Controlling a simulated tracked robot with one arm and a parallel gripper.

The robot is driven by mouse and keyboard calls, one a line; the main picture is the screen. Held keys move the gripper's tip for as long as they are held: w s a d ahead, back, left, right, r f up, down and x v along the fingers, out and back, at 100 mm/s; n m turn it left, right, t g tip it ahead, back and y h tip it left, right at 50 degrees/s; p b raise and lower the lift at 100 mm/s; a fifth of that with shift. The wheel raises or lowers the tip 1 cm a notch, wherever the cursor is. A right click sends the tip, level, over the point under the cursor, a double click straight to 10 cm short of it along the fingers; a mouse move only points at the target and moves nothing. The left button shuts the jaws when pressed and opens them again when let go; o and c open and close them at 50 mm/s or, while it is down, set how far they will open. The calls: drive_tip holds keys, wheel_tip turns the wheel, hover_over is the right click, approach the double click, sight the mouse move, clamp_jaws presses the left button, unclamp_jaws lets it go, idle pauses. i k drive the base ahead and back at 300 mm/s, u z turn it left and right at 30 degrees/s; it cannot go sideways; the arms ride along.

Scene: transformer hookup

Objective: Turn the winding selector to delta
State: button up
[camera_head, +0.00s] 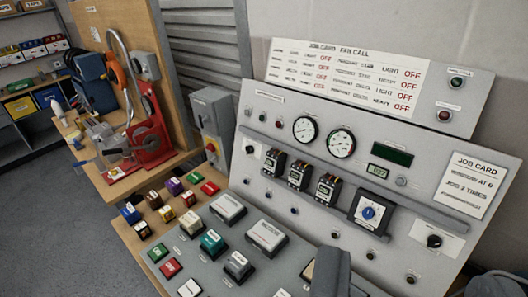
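The panel carries more than one rotary control, and their lettering is too small to tell which is the winding selector. A black knob (434,241) sits on a white plate at the lower right of the panel. A dial with a blue centre (368,213) sits in a dark square frame to its left. A small dark knob (249,150) is on a white plate at the panel's left. A dark grey block (331,273) rises from the bottom edge and may be part of my gripper; its fingertips and opening cannot be made out. Nothing visibly touches the knobs.
The sloping grey panel (300,170) has gauges, breakers and a job card (474,183). Below it, a desk holds several coloured blocks and boxes (212,243). A red machine (140,140) stands on a wooden bench at left. Grey floor (60,240) is clear at lower left.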

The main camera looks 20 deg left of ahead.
sight(249, 150)
drive_tip(key=z, duration=3.1)
drive_tip(key=k, duration=2)
drive_tip(key=u, duration=1.8)
drive_tip(key=i, duration=0.15)
drive_tip(key=u, duration=0.6)
